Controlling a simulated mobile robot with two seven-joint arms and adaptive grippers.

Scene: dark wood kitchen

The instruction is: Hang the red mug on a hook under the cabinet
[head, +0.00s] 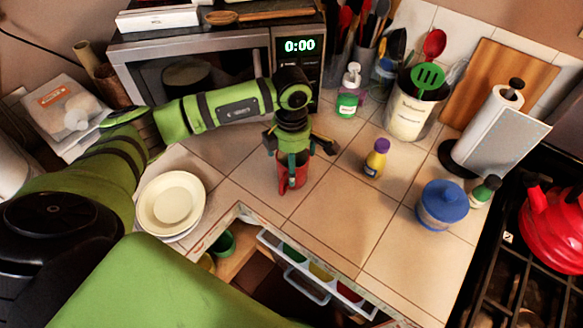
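The red mug (286,178) is near the middle of the head view, over the tiled counter in front of the microwave. My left gripper (293,155) points down right at the mug and covers its upper part. Its dark side links spread to both sides. A greenish finger part overlaps the mug's front, but I cannot tell whether the fingers are closed on it. I also cannot tell whether the mug stands on the counter or is just above it. My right gripper is not in view. No cabinet underside or hook shows.
A microwave (190,62) stands behind. Cream plates (171,203) lie left of the mug. A yellow bottle (376,158), a blue jar (442,205) and a paper towel roll (497,130) stand to the right, with a stove and red kettle (556,235) beyond. An open drawer (292,274) is below.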

